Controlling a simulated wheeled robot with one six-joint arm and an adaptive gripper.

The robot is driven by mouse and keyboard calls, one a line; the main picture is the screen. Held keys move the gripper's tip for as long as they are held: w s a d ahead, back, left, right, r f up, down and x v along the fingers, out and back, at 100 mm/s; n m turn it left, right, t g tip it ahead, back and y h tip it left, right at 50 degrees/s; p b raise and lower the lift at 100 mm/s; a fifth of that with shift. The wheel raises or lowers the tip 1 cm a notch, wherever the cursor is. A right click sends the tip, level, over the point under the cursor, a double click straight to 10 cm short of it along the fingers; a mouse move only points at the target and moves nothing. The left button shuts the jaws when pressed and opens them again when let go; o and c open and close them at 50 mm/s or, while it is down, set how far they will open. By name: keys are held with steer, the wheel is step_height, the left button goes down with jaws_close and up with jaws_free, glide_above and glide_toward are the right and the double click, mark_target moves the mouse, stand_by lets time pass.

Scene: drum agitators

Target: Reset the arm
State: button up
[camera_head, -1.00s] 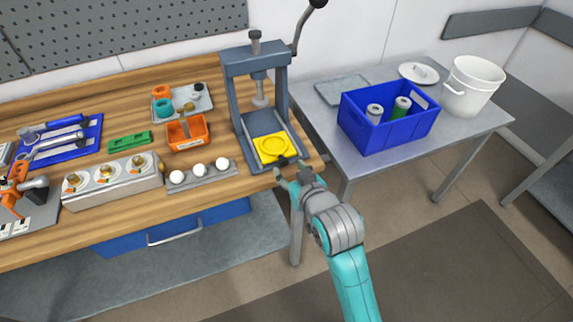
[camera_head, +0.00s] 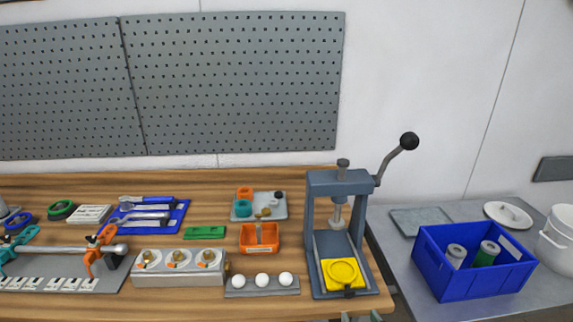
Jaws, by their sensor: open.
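Only the tips of my gripper (camera_head: 360,317) show, at the bottom edge of the head view, just in front of the bench edge below the press. They are apart, and nothing shows between them. The rest of my arm is out of view. The grey arbor press (camera_head: 324,190) stands upright at the right end of the wooden bench, its black-knobbed lever raised to the right. A yellow square fixture (camera_head: 343,273) with a round recess lies on the press base.
White balls sit in a grey holder (camera_head: 262,291) left of the press, near an orange bin (camera_head: 259,251) and a grey block with brass parts (camera_head: 180,280). Right, a metal table holds a blue crate (camera_head: 470,285) with two cylinders, a lid (camera_head: 508,217) and a white bucket (camera_head: 556,250).

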steer(key=s+f, duration=0.6)
steer(key=s, duration=0.2)
steer(key=s+f+t, duration=0.1)
steer(key=s, duration=2.6)
steer(key=shift+s, duration=0.4)
